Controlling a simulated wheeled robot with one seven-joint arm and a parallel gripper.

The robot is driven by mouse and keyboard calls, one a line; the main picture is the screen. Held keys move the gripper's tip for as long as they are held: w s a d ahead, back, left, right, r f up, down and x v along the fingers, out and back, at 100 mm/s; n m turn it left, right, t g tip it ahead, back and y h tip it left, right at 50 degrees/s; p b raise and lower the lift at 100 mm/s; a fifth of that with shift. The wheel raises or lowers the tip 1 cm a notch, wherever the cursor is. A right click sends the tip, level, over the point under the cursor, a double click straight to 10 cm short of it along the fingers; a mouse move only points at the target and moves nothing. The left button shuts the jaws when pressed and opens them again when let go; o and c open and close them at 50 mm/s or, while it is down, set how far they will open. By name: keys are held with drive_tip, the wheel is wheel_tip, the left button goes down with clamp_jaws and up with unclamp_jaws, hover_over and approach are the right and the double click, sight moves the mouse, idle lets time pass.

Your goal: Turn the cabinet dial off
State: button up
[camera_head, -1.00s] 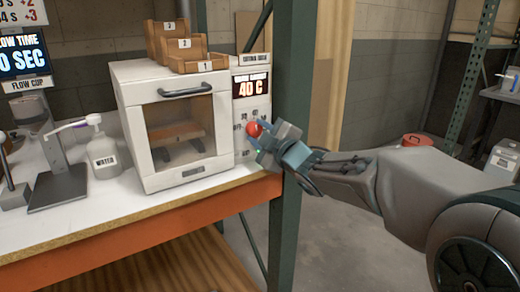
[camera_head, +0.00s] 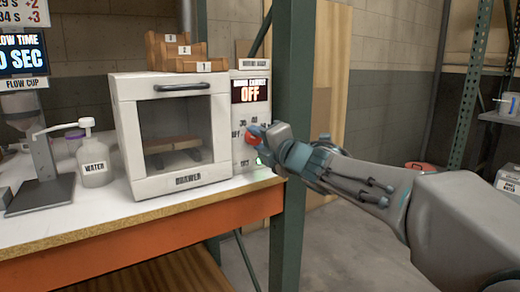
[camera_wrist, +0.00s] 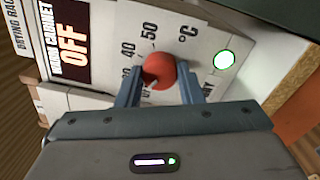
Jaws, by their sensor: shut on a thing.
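The white cabinet (camera_head: 185,185) stands on the bench with its windowed door shut. Its control panel is on the right side, and the display (camera_head: 250,91) reads OFF. The red dial (camera_wrist: 159,70) sits below the display in the wrist view, beside a printed scale with 40, 50 and °C. The dial (camera_head: 253,141) shows only in part in the head view, behind my fingers. My gripper (camera_wrist: 160,90) is shut on the dial, with one blue-grey finger on each side of it. The gripper (camera_head: 256,141) reaches the panel from the right.
A green-lit button (camera_wrist: 224,59) is near the dial on the panel. Wooden step racks (camera_head: 190,64) sit on top of the cabinet. A WATER pump bottle (camera_head: 95,165) stands left of it. A green post (camera_head: 292,110) rises close behind my wrist.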

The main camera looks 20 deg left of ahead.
drive_tip(key=shift+n+b, duration=0.55)
drive_tip(key=shift+n, duration=0.55)
drive_tip(key=o, duration=1)
drive_tip(key=p+v, duration=0.2)
drive_tip(key=v, duration=1.1)
drive_tip(key=shift+s+d, duration=0.25)
drive_tip(key=shift+d, duration=0.05)
